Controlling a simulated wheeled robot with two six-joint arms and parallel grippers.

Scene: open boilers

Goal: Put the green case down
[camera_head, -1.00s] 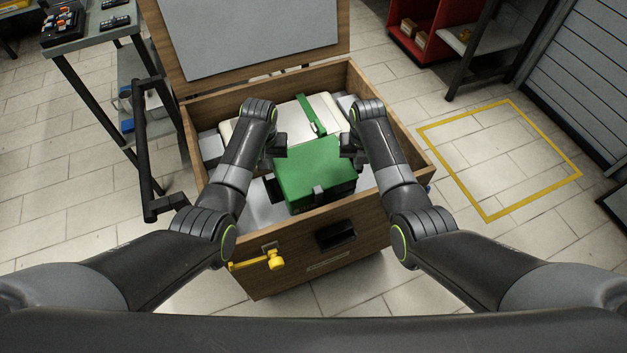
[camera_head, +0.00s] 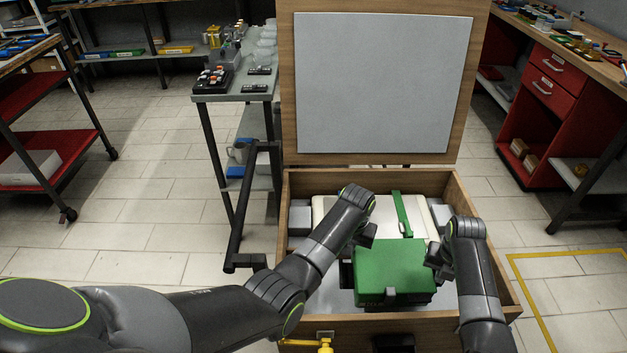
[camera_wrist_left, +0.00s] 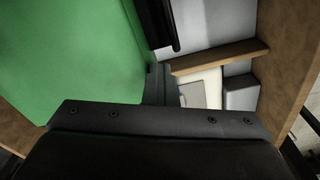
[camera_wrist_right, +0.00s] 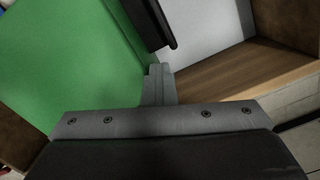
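The green case (camera_head: 390,268) lies in the open wooden chest (camera_head: 298,186), toward its front, with a grey latch on its near side. My left gripper (camera_head: 363,237) is at the case's upper left corner. My right gripper (camera_head: 434,262) is at the case's right side. Whether either gripper touches the case is not clear. The case's underside is hidden.
A white case (camera_head: 326,209) with a green strap (camera_head: 402,213) lies behind the green case. The chest's raised lid (camera_head: 385,85) stands at the back. A grey table (camera_head: 233,88) is behind on the left.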

